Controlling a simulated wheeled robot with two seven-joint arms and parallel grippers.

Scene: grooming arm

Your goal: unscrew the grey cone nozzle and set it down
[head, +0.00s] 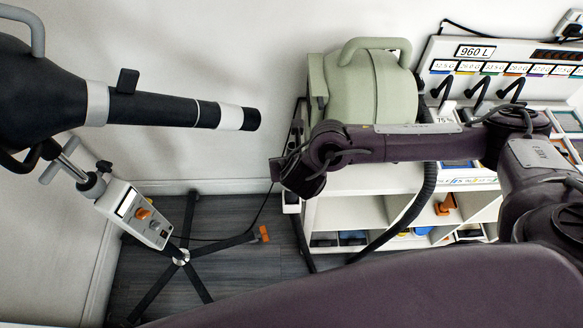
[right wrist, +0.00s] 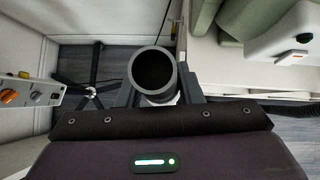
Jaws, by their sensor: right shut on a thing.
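The grey cone nozzle (right wrist: 152,72) shows in the right wrist view as a dark grey round mouth facing the camera, with some white below it. My right gripper (right wrist: 158,95) is shut on it, one finger on each side. In the head view my right wrist hangs in front of the shelf unit, and I cannot clearly make out the nozzle there. A large black blower arm (head: 155,108) comes in from the left; its end has a white band (head: 231,117) and a dark tip. The tip is apart from my right wrist, to its upper left. My left gripper is out of view.
A pale green canister (head: 365,85) stands behind my right arm on a white shelf unit (head: 335,215) with trays. A control box (head: 135,212) hangs on a stand with spread legs (head: 160,290) at left. The floor between is mostly free.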

